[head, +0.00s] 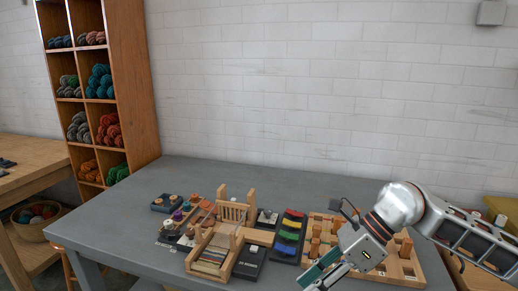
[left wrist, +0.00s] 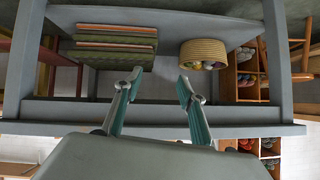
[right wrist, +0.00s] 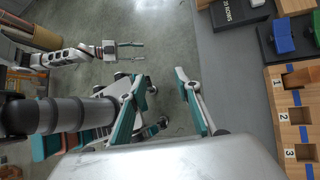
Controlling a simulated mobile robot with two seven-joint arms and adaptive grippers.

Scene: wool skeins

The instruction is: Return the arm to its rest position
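In the head view my right arm comes in from the right, and its gripper (head: 322,274) is above the front edge of the grey table (head: 185,178), in front of the wooden block tray. In the right wrist view this gripper (right wrist: 158,78) has its fingers apart with nothing between them, over bare floor beside the table edge. My left arm is out of the head view. In the left wrist view my left gripper (left wrist: 160,80) is open and empty. Its fingers also show apart in the right wrist view (right wrist: 138,51), above the floor away from the table.
A small wooden loom (head: 217,242) and colored blocks on a black strip (head: 289,237) stand on the table. The wooden tray (head: 411,277) has numbered compartments. A wool shelf (head: 138,75) stands at the back left. The left wrist view shows a woven basket (left wrist: 203,52) and stacked boards (left wrist: 115,45).

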